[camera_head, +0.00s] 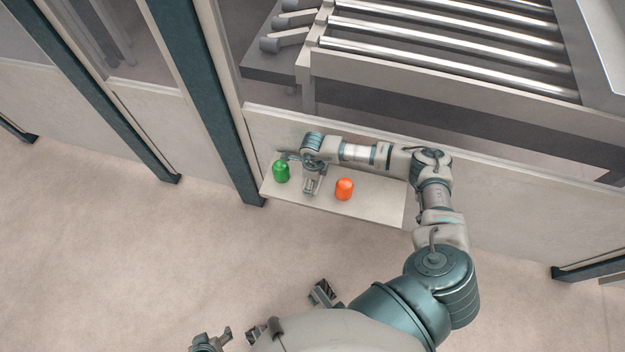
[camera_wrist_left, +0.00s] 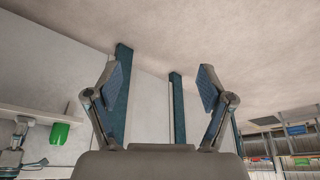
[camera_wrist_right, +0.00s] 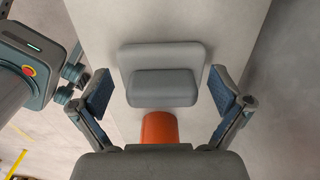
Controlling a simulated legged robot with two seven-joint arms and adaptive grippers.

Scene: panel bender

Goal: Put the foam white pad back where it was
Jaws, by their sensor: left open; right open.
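A rounded pale grey pad-like block (camera_wrist_right: 163,88), with a wider grey plate behind it, lies between the fingers of my right gripper (camera_wrist_right: 161,92) in the right wrist view. It may be the foam white pad; its colour looks grey. The fingers are spread wide, apart from it on both sides. In the head view my right gripper (camera_head: 313,186) is over the narrow pale shelf (camera_head: 375,205), between the green and orange objects; the arm hides much there. My left gripper (camera_head: 268,316) is open and empty, away from the shelf; it also shows in the left wrist view (camera_wrist_left: 160,88).
A green rounded object (camera_head: 281,171) stands on the shelf left of my right gripper, an orange one (camera_head: 344,189) on the right. The orange one (camera_wrist_right: 160,127) is close to the gripper. A roller table (camera_head: 440,75) lies behind the panel wall. The floor (camera_head: 120,250) is clear.

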